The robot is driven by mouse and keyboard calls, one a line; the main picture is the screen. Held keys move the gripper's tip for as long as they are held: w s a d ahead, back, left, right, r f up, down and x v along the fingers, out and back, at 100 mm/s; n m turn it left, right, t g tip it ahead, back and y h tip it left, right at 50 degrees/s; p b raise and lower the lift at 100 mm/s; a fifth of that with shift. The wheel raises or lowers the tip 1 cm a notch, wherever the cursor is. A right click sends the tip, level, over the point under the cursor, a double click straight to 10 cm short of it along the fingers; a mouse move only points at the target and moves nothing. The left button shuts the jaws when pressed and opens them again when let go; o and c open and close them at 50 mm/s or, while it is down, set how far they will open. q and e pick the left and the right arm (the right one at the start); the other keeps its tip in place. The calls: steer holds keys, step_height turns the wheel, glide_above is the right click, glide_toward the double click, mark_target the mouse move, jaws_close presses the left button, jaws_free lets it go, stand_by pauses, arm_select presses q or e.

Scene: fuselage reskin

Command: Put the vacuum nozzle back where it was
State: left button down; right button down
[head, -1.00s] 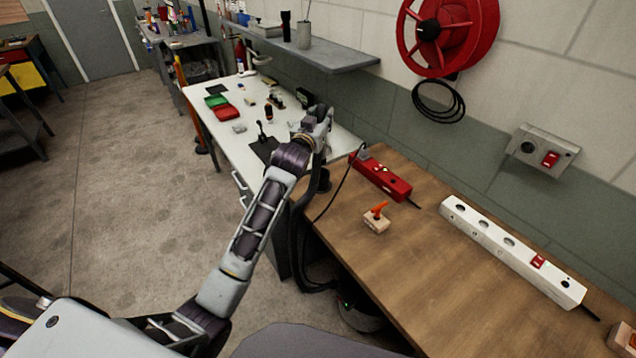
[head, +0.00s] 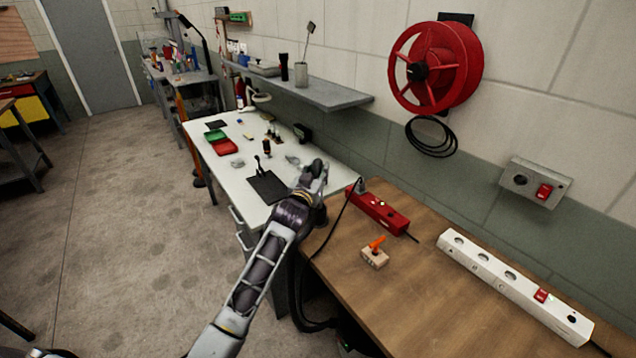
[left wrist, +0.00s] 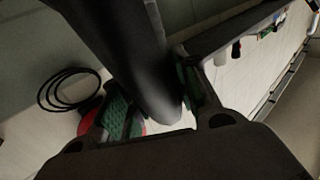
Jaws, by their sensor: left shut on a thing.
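My left gripper (head: 316,174) is over the near end of the white worktable, close to where the wooden bench begins. In the left wrist view the gripper (left wrist: 155,100) is shut on a dark, smooth tube, which I take to be the vacuum nozzle (left wrist: 125,55). The tube lies between the two green finger pads. In the head view the nozzle is mostly hidden by the gripper and arm. A dark hose (head: 303,312) shows low beside the bench; part of it is behind my arm. My right gripper is not in view.
The wooden bench (head: 420,290) carries a red power box (head: 378,211), a white socket strip (head: 500,278) and a small block with an orange switch (head: 375,256). The white worktable (head: 215,178) holds a red tray (head: 226,147) and small tools. A grey shelf (head: 325,97) overhangs it.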

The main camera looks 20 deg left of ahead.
arm_select(q)
steer(key=shift+f, duration=1.95)
steer(key=c, duration=1.1)
jaws_free()
steer(key=shift+s+a+b, duration=0.2)
steer(key=shift+s+b, duration=0.25)
steer(key=shift+s, duration=5.6)
